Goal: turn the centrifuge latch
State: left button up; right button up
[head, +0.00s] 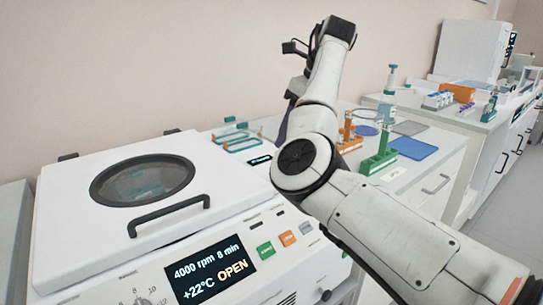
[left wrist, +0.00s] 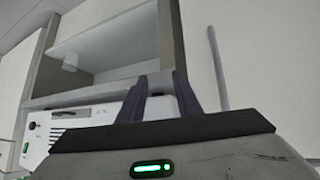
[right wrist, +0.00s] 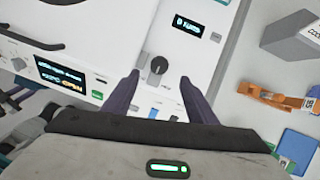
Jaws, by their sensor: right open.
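The white centrifuge (head: 70,255) stands at the left in the head view, its lid with a round window and black handle (head: 170,215) down. Its display (head: 210,272) reads 4000 rpm, 8 min, +22°C, OPEN. A dark round knob, apparently the latch (right wrist: 158,66), sits on a white panel right of that display in the right wrist view. My right gripper (right wrist: 160,79) is open, and the knob shows between its fingertips; I cannot tell the distance. In the head view my arm mostly hides this gripper. My left gripper (left wrist: 161,76) is open and empty, away from the centrifuge.
Orange (head: 348,135) and green (head: 380,150) racks and a blue pad (head: 414,148) lie on the bench to the right. An open shelf (left wrist: 110,55) is before the left wrist camera.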

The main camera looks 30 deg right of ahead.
jog(key=x, duration=0.4)
jog(key=shift+s+f, duration=0.2)
jog(key=shift+s, duration=0.1)
jog(key=x, duration=0.4)
jog(key=shift+p, duration=0.3)
jog(key=shift+w+f, duration=0.25)
jog(key=shift+f, duration=0.35)
jog(key=c, duration=1.1)
pick_arm(q)
jog(key=shift+s+a+f, duration=0.1)
jog(key=shift+s+f, duration=0.05)
jog(key=shift+s, duration=0.35)
jog(key=shift+s+f, duration=0.15)
jog(key=shift+s, duration=0.3)
pick_arm(e)
jog(key=shift+o, duration=0.2)
jog(key=shift+w, duration=0.1)
